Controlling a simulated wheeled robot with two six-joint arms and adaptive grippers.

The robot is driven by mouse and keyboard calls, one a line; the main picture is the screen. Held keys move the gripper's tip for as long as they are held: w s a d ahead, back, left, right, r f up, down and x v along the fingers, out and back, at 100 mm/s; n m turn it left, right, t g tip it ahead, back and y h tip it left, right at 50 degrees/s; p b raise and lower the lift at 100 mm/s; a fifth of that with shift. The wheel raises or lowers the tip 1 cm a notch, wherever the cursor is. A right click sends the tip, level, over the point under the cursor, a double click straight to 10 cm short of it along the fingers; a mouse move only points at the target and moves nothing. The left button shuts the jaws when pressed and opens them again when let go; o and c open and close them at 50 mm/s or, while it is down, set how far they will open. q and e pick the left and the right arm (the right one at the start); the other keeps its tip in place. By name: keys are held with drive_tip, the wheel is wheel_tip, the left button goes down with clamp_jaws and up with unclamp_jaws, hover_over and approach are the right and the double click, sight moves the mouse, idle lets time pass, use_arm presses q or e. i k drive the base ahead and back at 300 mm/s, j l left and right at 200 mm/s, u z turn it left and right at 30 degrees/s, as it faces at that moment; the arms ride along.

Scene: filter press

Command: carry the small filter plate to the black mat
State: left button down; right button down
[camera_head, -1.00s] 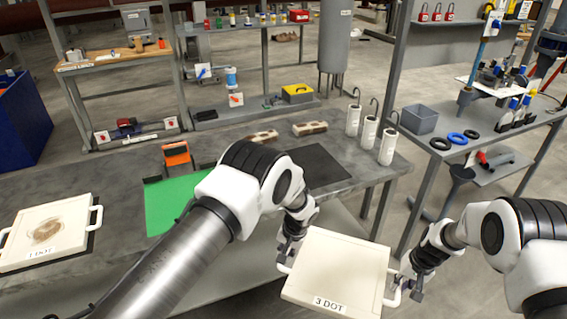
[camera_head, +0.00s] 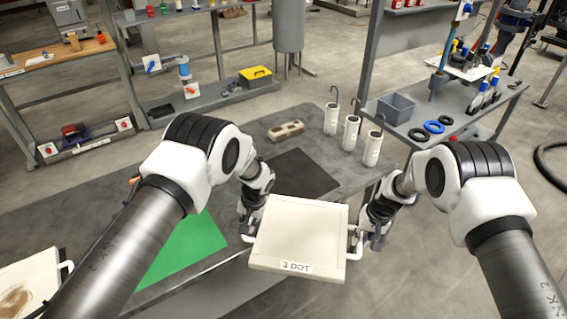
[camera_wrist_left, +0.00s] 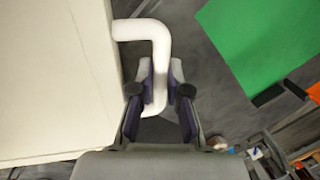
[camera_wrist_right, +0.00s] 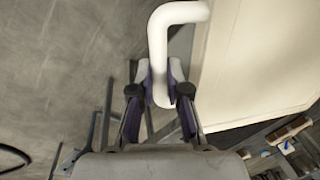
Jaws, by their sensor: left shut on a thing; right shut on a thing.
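The small filter plate (camera_head: 300,232) is a cream square labelled "3 DOT", held up in front of the table's near edge in the head view. My left gripper (camera_head: 249,226) is shut on its left white handle, which shows between the fingers in the left wrist view (camera_wrist_left: 154,70). My right gripper (camera_head: 358,236) is shut on its right handle, seen in the right wrist view (camera_wrist_right: 160,60). The black mat (camera_head: 304,174) lies flat on the grey table just beyond the plate. The plate's near part hides none of the mat's far edge.
A green mat (camera_head: 187,250) lies left of the black mat. Another plate (camera_head: 28,287) with a brown stain sits at far left. A shelf bench with a grey bin (camera_head: 396,108) is at right.

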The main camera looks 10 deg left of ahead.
sight(287, 178)
drive_tip(key=i+j, duration=0.25)
drive_tip(key=i, duration=0.25)
drive_tip(key=i+j, duration=0.2)
drive_tip(key=i, duration=0.25)
